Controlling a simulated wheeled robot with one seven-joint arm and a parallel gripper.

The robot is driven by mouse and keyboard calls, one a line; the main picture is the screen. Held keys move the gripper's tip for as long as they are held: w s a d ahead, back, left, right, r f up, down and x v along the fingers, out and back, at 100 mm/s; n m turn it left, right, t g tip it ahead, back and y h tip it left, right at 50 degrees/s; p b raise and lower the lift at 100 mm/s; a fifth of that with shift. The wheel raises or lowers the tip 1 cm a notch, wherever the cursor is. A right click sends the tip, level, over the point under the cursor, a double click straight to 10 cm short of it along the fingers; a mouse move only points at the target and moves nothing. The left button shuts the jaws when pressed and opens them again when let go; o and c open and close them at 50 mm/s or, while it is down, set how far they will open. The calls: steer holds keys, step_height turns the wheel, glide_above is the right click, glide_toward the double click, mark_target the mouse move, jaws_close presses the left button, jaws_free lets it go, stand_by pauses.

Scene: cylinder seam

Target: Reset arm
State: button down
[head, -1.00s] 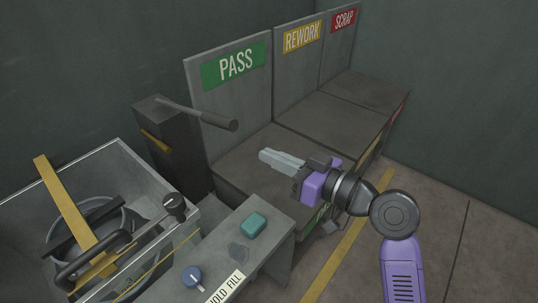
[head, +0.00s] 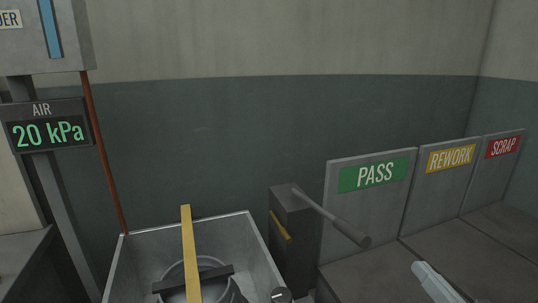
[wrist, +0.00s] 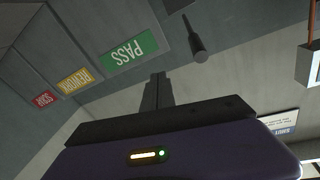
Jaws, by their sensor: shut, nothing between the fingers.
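My gripper (head: 428,273) shows at the bottom right of the head view. Only its grey fingers are in that picture, over the grey surface in front of the PASS panel (head: 372,185). In the wrist view the fingers (wrist: 157,88) are together with nothing between them. They point toward the area between the green PASS sign (wrist: 128,53) and the dark lever handle (wrist: 193,40). The rest of my arm is out of the head view.
Right of PASS stand the REWORK (head: 445,180) and SCRAP (head: 498,160) panels. A dark post with a lever (head: 335,220) stands left of PASS. Further left is an open grey bin (head: 140,255) with a yellow bar (head: 189,250). An AIR display (head: 47,133) reads 20 kPa.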

steer(key=s+f+m+h+p, duration=0.35)
steer(key=s+h, duration=0.25)
steer(key=s, duration=0.5)
steer(key=s+a+f+n+g+y+p, duration=0.1)
steer(key=s+a, duration=0.3)
steer(key=s, duration=0.7)
steer(key=s+a+f+n+g+y+p, duration=0.2)
steer(key=s+a, duration=0.3)
steer(key=s, duration=0.7)
steer(key=shift+n+p, duration=0.75)
steer(key=shift+p, duration=0.1)
